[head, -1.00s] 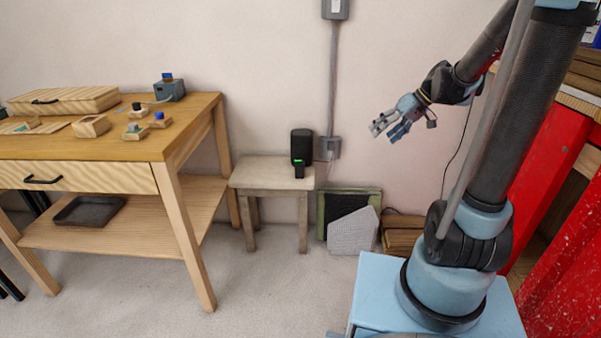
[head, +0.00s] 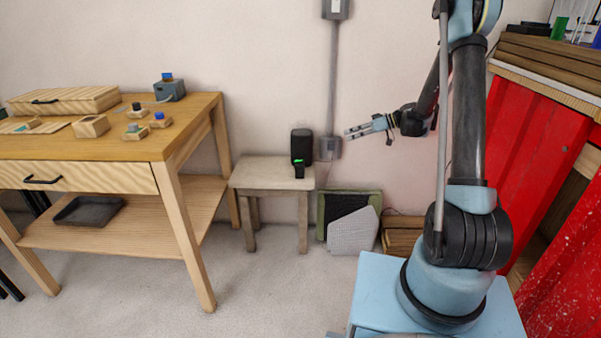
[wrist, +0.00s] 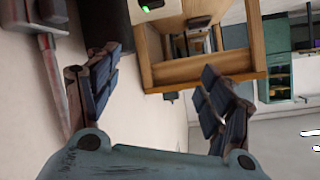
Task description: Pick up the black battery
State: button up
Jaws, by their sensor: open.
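The black battery (head: 298,169) appears to be the small dark block with a green light on the front right of the stool's top. It stands upright in front of a larger black rounded unit (head: 302,144); I cannot tell if they touch. In the wrist view, the green-lit black battery (wrist: 152,7) is cut by the top edge, with the unit (wrist: 104,24) to its left. My gripper (head: 349,132) is open and empty, right of the unit and higher than the stool top. Its spread fingers also show in the wrist view (wrist: 160,90).
The pale stool (head: 254,172) stands against the wall. A wooden workbench (head: 100,145) with small blocks is to its left. A wall conduit box (head: 328,149) is close to my gripper. Panels (head: 352,231) lean at the wall below. A red cabinet (head: 540,130) is at right.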

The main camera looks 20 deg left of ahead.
jog(key=w+a+f+n+g+y, duration=0.1)
jog(key=w+a+f+n+y, duration=0.2)
jog(key=f, duration=0.6)
jog(key=n+g+y, duration=0.1)
jog(key=n+g, duration=0.1)
jog(key=n, duration=0.1)
send_near(300, 163)
jog(key=shift+t+y, duration=0.3)
jog(key=a, duration=0.1)
jog(key=a+f, duration=0.1)
jog(key=a, duration=0.1)
jog(key=s+a, duration=0.1)
jog(key=shift+a+f, duration=0.4)
jog(key=shift+r+x, duration=0.2)
jog(key=shift+x, duration=2.45)
jog(key=c, duration=1.4)
